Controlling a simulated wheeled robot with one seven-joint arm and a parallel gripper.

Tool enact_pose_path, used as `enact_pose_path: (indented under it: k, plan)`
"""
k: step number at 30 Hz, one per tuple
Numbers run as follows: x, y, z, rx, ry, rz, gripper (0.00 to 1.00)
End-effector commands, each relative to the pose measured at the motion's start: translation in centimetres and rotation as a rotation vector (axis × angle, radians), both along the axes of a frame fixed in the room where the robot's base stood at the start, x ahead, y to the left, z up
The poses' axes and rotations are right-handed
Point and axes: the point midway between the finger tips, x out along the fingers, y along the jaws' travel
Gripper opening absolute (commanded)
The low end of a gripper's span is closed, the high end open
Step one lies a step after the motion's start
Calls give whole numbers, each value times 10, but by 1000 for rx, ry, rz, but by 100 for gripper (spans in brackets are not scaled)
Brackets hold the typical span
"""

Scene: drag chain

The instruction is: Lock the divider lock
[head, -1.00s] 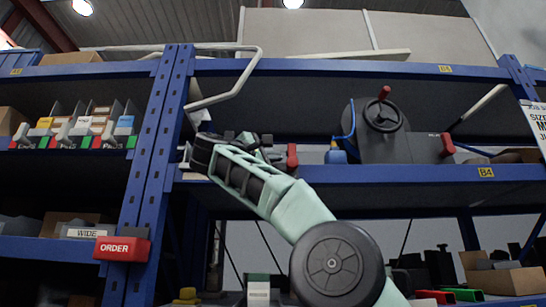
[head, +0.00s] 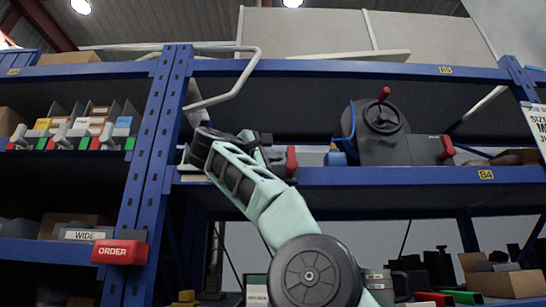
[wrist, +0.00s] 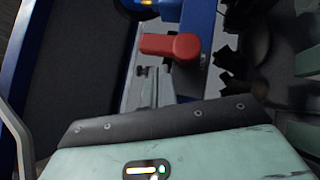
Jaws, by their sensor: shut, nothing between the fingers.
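A red handle (head: 291,162) stands at the front of the blue middle shelf, just right of my arm's end. A red lever (wrist: 170,46) shows in the wrist view, on a grey plate beside a blue beam. I cannot tell for certain whether either is the divider lock. My gripper (wrist: 152,88) appears as narrow grey fingers just below the red lever, shut and empty. A small gap seems to separate them, though contact is hard to judge. In the head view my arm hides most of the gripper.
A grey machine (head: 385,140) with a handwheel and red-knobbed crank stands right on the same shelf. Blue uprights (head: 160,150) and the shelf beam (head: 400,175) bound the space. Dark parts and boxes crowd the lower right.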

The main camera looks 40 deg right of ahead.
Motion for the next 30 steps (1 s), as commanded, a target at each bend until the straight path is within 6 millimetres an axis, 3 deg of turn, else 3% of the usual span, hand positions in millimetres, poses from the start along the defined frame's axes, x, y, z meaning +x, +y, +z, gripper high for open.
enact_pose_path:
  k: [30]
  plan:
    - [-6,-8,15,0,-1,-1,0]
